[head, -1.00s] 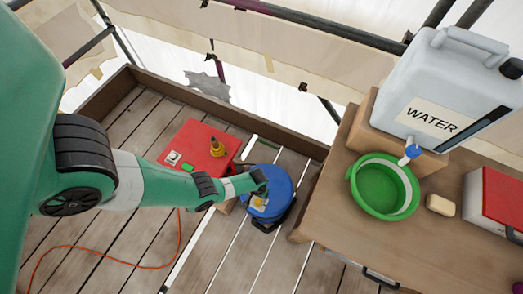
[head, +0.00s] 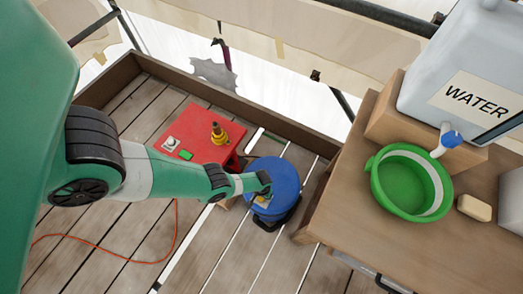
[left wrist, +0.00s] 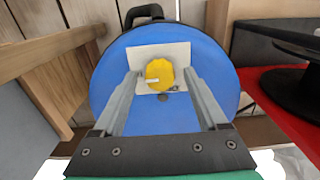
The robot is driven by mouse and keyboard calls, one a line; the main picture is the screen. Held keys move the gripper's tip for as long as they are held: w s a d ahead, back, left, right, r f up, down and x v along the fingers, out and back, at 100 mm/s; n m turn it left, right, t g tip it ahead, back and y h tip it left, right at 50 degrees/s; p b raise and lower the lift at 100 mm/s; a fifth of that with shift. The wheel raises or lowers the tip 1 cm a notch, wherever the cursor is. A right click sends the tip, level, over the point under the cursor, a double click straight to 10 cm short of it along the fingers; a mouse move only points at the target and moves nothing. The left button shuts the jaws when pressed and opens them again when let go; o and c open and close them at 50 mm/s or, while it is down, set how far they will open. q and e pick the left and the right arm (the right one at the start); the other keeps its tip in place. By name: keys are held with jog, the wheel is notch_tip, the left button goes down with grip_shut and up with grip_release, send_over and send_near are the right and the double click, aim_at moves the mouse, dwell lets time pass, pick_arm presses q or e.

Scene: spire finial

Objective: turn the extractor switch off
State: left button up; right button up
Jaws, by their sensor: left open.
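The extractor is a blue round drum (head: 284,178) on the deck, and it fills the middle of the left wrist view (left wrist: 112,95). On its top a yellow knob switch (left wrist: 159,73) with a pale pointer mark sits on a whitish plate (left wrist: 142,54). My left gripper (head: 264,184) is over the near left side of the drum top. In the left wrist view its open fingers (left wrist: 160,78) lie one on each side of the knob, with gaps visible. I cannot tell how deep they reach. The head view mostly hides the knob. My right gripper is not in view.
A red box (head: 203,135) with a yellow fitting and a green button stands left of the drum. A wooden table (head: 345,215) with a green basin (head: 405,185), soap (head: 474,207) and a water container (head: 455,75) is to the right. An orange cable (head: 120,259) lies on the deck.

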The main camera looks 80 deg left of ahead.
pick_arm(q)
grip_shut()
jog(key=shift+n, duration=0.3)
jog(key=n, duration=0.3)
jog(key=shift+n, duration=0.3)
jog(key=n, duration=0.4)
jog(key=shift+n+b, duration=0.3)
jog(key=shift+b, duration=0.05)
jog(key=n, duration=0.4)
jog(key=shift+n, duration=2.5)
